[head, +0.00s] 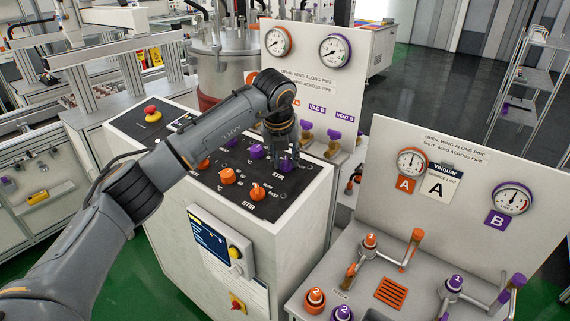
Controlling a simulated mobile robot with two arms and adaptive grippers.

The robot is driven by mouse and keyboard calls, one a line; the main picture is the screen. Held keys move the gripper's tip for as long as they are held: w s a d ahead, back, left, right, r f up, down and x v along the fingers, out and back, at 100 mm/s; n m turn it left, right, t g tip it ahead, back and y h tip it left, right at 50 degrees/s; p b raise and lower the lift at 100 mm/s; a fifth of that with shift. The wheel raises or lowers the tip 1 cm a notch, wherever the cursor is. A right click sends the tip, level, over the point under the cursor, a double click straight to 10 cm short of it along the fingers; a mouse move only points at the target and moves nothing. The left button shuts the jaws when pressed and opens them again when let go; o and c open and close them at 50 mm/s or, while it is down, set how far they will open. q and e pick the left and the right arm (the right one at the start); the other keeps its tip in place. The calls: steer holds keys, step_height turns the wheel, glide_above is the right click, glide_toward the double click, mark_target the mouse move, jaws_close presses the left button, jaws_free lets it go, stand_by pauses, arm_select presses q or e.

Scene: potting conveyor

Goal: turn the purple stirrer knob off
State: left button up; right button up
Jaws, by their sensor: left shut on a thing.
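My left gripper (287,163) points down at the back right of the black control panel (213,187). It is shut on the purple stirrer knob (285,164), beside a STIR label. The gripper hides most of that knob, so I cannot tell its pointer's position. Another purple knob (257,151) stands just to the left, apart from the gripper. My right gripper is not in view.
A red emergency button (152,114) is at the panel's left. Gauges stand on a panel (350,85) behind; valves fill the right bench (410,285).

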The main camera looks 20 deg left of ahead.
arm_select(q)
steer(key=shift+n+b, duration=0.3)
steer(key=shift+n, duration=0.3)
steer(key=o, duration=1.1)
steer(key=shift+o, duration=0.2)
steer(key=shift+r, duration=0.1)
steer(key=v, duration=1.2)
steer(key=shift+d, duration=0.15)
